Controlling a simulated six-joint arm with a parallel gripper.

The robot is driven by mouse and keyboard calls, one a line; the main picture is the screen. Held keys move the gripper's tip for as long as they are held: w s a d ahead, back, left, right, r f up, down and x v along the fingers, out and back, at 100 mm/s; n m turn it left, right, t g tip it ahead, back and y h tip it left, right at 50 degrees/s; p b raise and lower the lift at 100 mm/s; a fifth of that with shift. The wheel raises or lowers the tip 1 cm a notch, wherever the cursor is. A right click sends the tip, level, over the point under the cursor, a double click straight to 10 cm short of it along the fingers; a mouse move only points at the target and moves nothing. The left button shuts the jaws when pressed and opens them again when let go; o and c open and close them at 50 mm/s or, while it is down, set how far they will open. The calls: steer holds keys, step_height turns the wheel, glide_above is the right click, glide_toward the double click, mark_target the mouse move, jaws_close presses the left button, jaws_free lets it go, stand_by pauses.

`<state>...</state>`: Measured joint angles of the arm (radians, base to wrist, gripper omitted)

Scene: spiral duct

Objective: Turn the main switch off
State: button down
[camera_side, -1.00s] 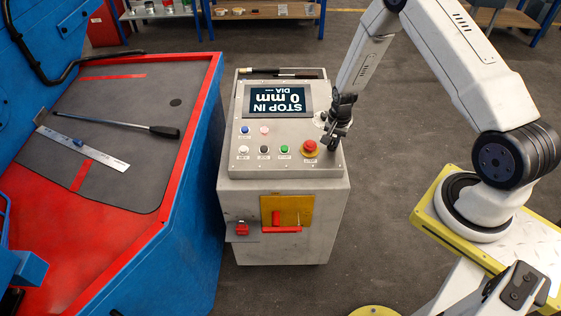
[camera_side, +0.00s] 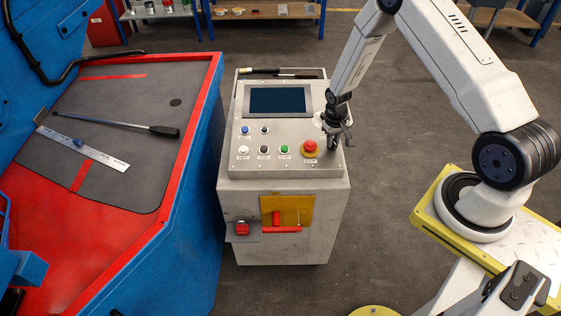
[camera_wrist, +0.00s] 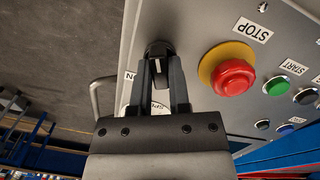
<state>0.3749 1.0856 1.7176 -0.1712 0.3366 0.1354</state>
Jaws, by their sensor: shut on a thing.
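The main switch is a black rotary knob (camera_wrist: 158,50) on the right side of the grey control panel (camera_side: 236,160). In the wrist view it sits over a white label, partly hidden, and a white mark shows on the knob. My gripper (camera_wrist: 161,68) is shut on the knob, one finger on each side. In the side view my gripper (camera_side: 334,140) is at the panel's right edge, just right of the red stop button (camera_side: 310,146), and hides the knob. The panel's screen (camera_side: 277,99) is dark.
The red stop button in its yellow collar (camera_wrist: 233,76) is close to my right finger. A metal handle (camera_wrist: 97,98) sticks out at the panel edge. A blue machine (camera_side: 195,180) stands left. Red handles and a yellow plate (camera_side: 296,208) are on the cabinet front.

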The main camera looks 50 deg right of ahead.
steer(key=shift+n, duration=0.5)
steer(key=c, duration=0.6)
jaws_free()
steer(key=shift+r, duration=0.15)
steer(key=shift+w+a+r, duration=0.1)
steer(key=shift+a+r, duration=0.05)
steer(key=shift+r, duration=1.75)
steer(key=shift+a+r, duration=0.15)
steer(key=shift+r, duration=1.75)
